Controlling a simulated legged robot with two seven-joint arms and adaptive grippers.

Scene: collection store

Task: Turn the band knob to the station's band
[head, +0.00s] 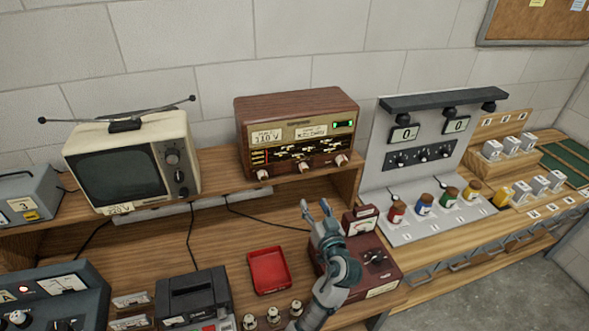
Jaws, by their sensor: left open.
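A brown wooden radio (298,108) stands on the raised shelf in the middle of the head view. It has a lit green indicator, a dark tuning dial and paper labels too small to read fully. Three pale knobs line its lower front: a left knob (262,175), a middle knob (304,168) and a right knob (341,160). I cannot tell which is the band knob. My left gripper (316,210) is open and empty, fingers pointing up toward the radio, below and in front of the middle knob, apart from it. My right gripper is out of view.
An old television (120,170) stands left of the radio. Below are a red tray (269,270), a black device (194,298) and a dark red meter box (380,268), partly behind my left arm. A grey panel with coloured jars (420,150) stands right. Shelf space beside the radio is clear.

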